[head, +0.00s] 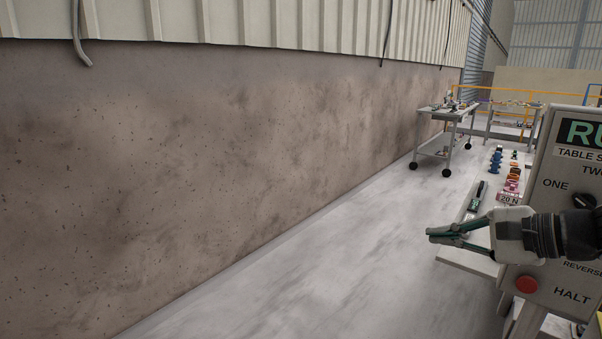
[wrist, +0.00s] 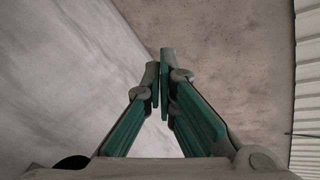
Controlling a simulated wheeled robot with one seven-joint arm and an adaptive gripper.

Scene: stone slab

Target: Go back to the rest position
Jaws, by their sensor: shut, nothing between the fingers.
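My gripper (head: 432,235) shows at the right of the head view, pointing left, with its teal-lined fingers together and nothing between them. It is in front of the control panel (head: 531,270) and hides part of it. In the wrist view my gripper (wrist: 160,75) is also shut and empty, with pale floor and brown wall beyond the fingertips.
A bench (head: 468,262) with several small coloured items runs back behind my gripper. A wheeled cart (head: 433,146) stands further back by the brown wall (head: 220,160). The pale floor (head: 330,270) left of my gripper is clear.

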